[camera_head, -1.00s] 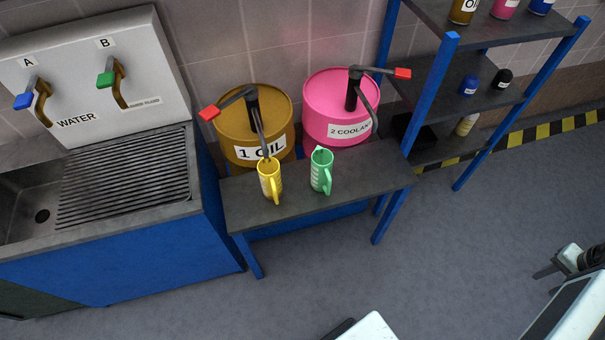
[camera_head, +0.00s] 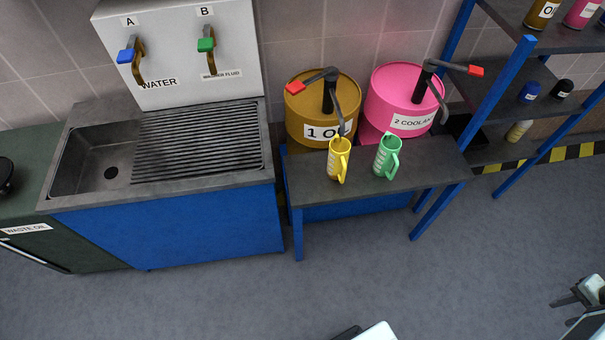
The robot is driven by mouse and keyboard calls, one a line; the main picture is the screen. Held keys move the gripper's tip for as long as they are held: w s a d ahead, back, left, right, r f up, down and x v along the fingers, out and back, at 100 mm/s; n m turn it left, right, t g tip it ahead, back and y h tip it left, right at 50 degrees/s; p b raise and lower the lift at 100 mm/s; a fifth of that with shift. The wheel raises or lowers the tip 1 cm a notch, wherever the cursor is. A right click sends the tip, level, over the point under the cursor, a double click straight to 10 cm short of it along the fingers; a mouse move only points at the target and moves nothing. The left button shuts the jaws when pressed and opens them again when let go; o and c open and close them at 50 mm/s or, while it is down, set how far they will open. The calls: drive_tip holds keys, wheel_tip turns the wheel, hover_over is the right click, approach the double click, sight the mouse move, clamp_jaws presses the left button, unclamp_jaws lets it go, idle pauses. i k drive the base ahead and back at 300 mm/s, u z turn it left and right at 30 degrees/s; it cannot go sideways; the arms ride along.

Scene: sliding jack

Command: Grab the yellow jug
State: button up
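The yellow jug (camera_head: 339,160) stands upright on the dark bench, in front of the brown oil drum, with its handle toward me. A green jug (camera_head: 387,156) stands just right of it, apart from it. My gripper (camera_head: 559,312) is at the lower right edge of the view, far from the yellow jug. Its two dark fingers point left and look spread apart, with nothing seen between them. Part of my gripper and arm is cut off by the picture edge.
The bench (camera_head: 420,177) also stands before the pink coolant drum (camera_head: 393,92). A sink unit (camera_head: 170,215) is at its left. A blue-framed shelf (camera_head: 500,100) with bottles is at its right. The grey floor in front is clear.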

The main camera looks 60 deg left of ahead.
sight(339, 149)
drive_tip(key=z, duration=0.05)
drive_tip(key=k, duration=2.35)
drive_tip(key=u, duration=1.9)
drive_tip(key=i, duration=1)
